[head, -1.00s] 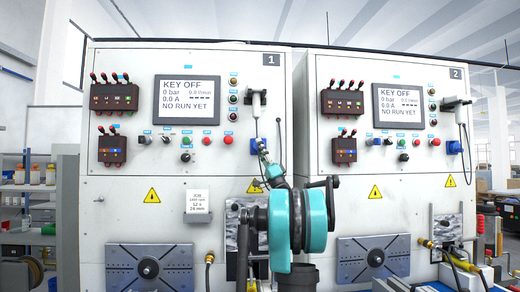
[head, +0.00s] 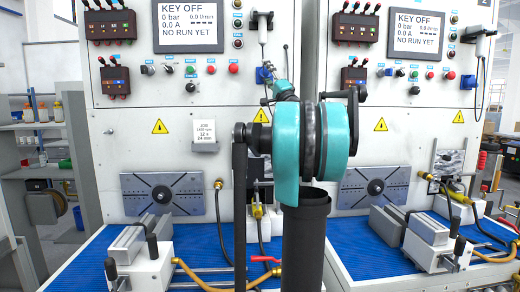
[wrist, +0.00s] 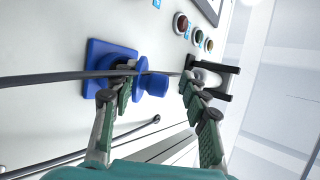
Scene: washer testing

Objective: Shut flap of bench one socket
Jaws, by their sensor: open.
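The blue socket of bench one (head: 262,76) is on the front panel below the hanging tool, partly hidden by my gripper. In the wrist view it is a blue square plate (wrist: 98,52) with a rounded blue piece (wrist: 152,83) standing out from it, seemingly the raised flap. My gripper (head: 275,85) is open in front of the socket. In the wrist view (wrist: 157,88) its left finger overlaps the plate's edge and its right finger is beyond the blue piece. The blue piece lies between the fingertips; I cannot tell whether either touches it.
A dark cable (wrist: 50,78) crosses in front of the socket in the wrist view. The hanging tool's holder (wrist: 215,75) is close to the right finger. Bench two (head: 410,105) stands to the right. Clamp blocks (head: 140,250) sit on the blue bench top.

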